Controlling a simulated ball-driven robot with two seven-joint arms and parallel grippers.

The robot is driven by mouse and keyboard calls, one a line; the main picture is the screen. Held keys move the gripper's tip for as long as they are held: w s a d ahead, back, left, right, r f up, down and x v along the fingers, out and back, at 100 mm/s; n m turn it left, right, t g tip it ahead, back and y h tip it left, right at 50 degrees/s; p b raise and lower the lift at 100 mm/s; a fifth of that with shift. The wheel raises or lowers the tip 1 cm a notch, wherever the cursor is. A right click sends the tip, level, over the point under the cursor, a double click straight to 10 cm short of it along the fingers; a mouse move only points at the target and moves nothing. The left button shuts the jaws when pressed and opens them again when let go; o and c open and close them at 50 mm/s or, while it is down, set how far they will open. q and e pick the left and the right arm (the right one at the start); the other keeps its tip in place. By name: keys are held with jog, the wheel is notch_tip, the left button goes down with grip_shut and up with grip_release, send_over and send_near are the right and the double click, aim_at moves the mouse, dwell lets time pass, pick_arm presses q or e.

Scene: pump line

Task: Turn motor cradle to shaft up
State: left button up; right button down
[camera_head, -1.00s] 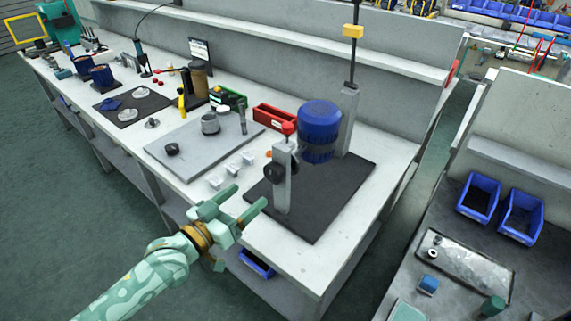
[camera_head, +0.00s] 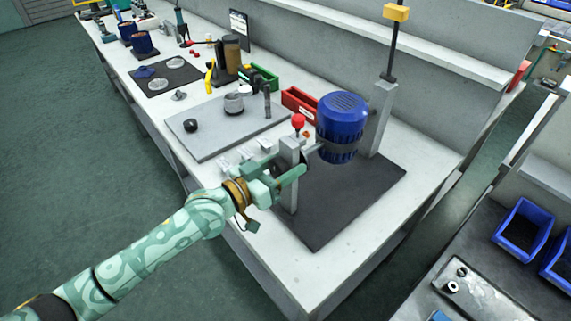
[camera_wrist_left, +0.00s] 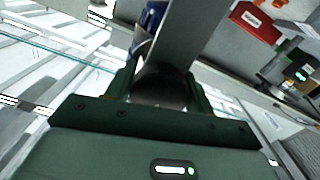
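The blue motor (camera_head: 342,118) hangs upright in the cradle between a near grey post (camera_head: 289,198) and a taller far post (camera_head: 381,115). Its broad ribbed cap faces up; I cannot see a shaft. My left gripper (camera_head: 288,167) is at the near post, and its fingers hide the post's dark handwheel in the head view. In the left wrist view the dark round handwheel (camera_wrist_left: 160,87) lies between the two fingers, with the post and part of the blue motor (camera_wrist_left: 150,18) behind. The fingers look spread to either side of it; firm contact is not visible. My right gripper is out of view.
The cradle stands on a dark mat (camera_head: 345,205). A red knob (camera_head: 298,121) tops the near post. A red bin (camera_head: 299,102) is behind it. A grey plate (camera_head: 215,135) with metal parts lies to the left. The bench front right of the gripper is clear.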

pick_arm(q)
jog(key=c, duration=0.8)
jog(key=shift+m+p, duration=0.35)
jog(key=shift+m, duration=0.75)
jog(key=shift+c, duration=0.2)
jog(key=shift+m, duration=0.3)
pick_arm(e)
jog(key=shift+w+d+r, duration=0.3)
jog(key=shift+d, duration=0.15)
pick_arm(q)
jog(key=o, duration=1.4)
jog(key=p+v, duration=0.2)
jog(key=v, duration=1.4)
jog(key=shift+s+a, duration=0.1)
jog(key=shift+a, duration=0.05)
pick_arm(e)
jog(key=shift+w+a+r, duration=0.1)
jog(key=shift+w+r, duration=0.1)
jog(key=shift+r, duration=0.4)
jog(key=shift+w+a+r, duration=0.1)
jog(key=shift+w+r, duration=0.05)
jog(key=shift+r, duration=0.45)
pick_arm(q)
jog(key=shift+c, duration=0.4)
